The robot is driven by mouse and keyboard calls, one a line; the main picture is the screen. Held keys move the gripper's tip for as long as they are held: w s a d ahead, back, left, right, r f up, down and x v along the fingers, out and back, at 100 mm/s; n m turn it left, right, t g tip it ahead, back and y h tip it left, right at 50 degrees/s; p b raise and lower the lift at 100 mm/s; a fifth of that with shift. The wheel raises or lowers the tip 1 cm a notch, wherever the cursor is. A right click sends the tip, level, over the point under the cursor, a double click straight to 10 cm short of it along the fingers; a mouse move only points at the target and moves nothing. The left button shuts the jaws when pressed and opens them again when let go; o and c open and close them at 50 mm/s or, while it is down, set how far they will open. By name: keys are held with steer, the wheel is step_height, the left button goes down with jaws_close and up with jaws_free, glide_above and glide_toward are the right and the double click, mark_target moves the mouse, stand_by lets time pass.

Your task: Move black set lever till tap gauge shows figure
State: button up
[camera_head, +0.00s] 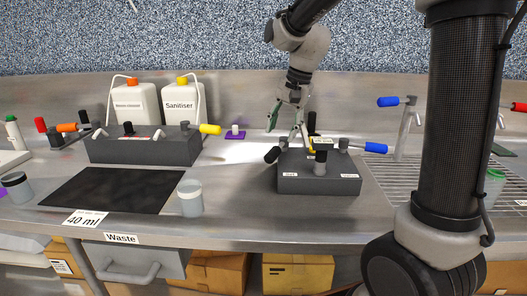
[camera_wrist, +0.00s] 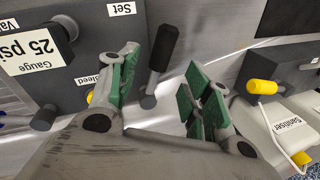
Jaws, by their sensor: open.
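The black set lever (camera_wrist: 163,52) stands out from a grey box in the wrist view, near an upside-down "Set" label (camera_wrist: 121,8). My gripper (camera_wrist: 158,68) is open, with one green-padded finger on each side of the lever; I see no clear contact. The gauge plate (camera_wrist: 38,50) on the same box reads "Gauge 25 psi", upside down. In the head view my gripper (camera_head: 286,128) is over the left rear of this grey box (camera_head: 320,184), and the black lever (camera_head: 272,155) sticks out at its left. The gauge reading is too small there.
A blue-handled tap (camera_head: 375,148) is at the box's right. Another grey box (camera_head: 140,150) with a yellow handle (camera_head: 210,129) stands left, before white jugs (camera_head: 182,105). A clear cup (camera_head: 190,199) stands beside a black mat (camera_head: 115,189). A card (camera_head: 86,219) reads "40 ml".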

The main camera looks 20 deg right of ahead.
mark_target(275, 149)
steer(key=x, duration=0.8)
steer(key=shift+w, duration=0.15)
steer(key=shift+r, duration=0.1)
jaws_close()
